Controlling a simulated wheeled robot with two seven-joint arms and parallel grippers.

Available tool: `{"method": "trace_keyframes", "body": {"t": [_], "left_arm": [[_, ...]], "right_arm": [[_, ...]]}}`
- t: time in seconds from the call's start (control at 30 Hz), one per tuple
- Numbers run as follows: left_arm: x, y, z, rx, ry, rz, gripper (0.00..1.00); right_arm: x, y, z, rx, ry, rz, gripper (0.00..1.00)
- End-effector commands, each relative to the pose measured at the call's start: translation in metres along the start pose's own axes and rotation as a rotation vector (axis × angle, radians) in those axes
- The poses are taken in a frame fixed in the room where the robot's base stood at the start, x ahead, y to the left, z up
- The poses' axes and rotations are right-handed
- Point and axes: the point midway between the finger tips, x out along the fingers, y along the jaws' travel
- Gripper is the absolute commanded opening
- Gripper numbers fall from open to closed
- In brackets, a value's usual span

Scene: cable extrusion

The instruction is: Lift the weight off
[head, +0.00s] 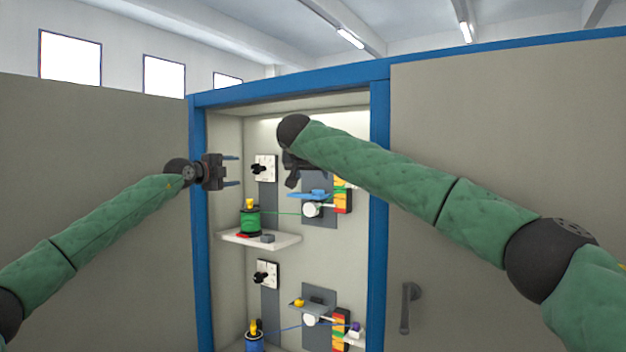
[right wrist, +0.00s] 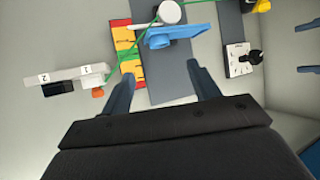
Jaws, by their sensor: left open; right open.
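The upper station has a blue plate (head: 306,196) with a small blue piece (head: 318,191) on it, beside a white round wheel (head: 311,210) and a red-yellow-green scale (head: 342,200). I cannot tell for certain which piece is the weight. In the right wrist view the blue plate (right wrist: 182,37) lies just beyond my fingertips. My right gripper (right wrist: 162,84) is open and empty, with the grey panel behind its gap; it also shows in the head view (head: 293,181), partly hidden by its arm. My left gripper (head: 232,171) is open and empty at the cabinet's left side.
A green spool (head: 250,220) stands on a white shelf (head: 285,242); a green line runs from it to the wheel. A numbered white ledge (right wrist: 68,75) is left of the scale in the wrist view. A similar station with a blue spool (head: 254,343) is below. The blue frame (head: 379,150) bounds the opening.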

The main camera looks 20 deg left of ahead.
Motion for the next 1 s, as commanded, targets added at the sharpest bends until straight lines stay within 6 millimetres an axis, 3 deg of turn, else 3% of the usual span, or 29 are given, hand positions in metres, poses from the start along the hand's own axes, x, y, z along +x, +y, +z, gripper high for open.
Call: {"method": "trace_keyframes", "body": {"t": [0.2, 0.33, 0.57, 0.77, 0.87, 1.0], "left_arm": [[0.0, 0.0, 0.0, 0.0, 0.0, 0.0, 0.61], [0.0, 0.0, 0.0, 0.0, 0.0, 0.0, 0.61], [0.0, 0.0, 0.0, 0.0, 0.0, 0.0, 0.61], [0.0, 0.0, 0.0, 0.0, 0.0, 0.0, 0.61], [0.0, 0.0, 0.0, 0.0, 0.0, 0.0, 0.61], [0.0, 0.0, 0.0, 0.0, 0.0, 0.0, 0.61]], "right_arm": [[-0.008, 0.0, 0.0, 0.0, 0.0, 0.0, 0.61], [-0.001, 0.0, 0.008, 0.002, -0.012, 0.0, 0.61], [0.033, -0.016, 0.059, 0.022, -0.096, -0.043, 0.61], [0.038, -0.041, 0.088, 0.089, -0.147, -0.136, 0.61], [0.034, -0.044, 0.087, 0.12, -0.133, -0.162, 0.61], [0.021, -0.035, 0.066, 0.138, -0.067, -0.17, 0.61]]}}
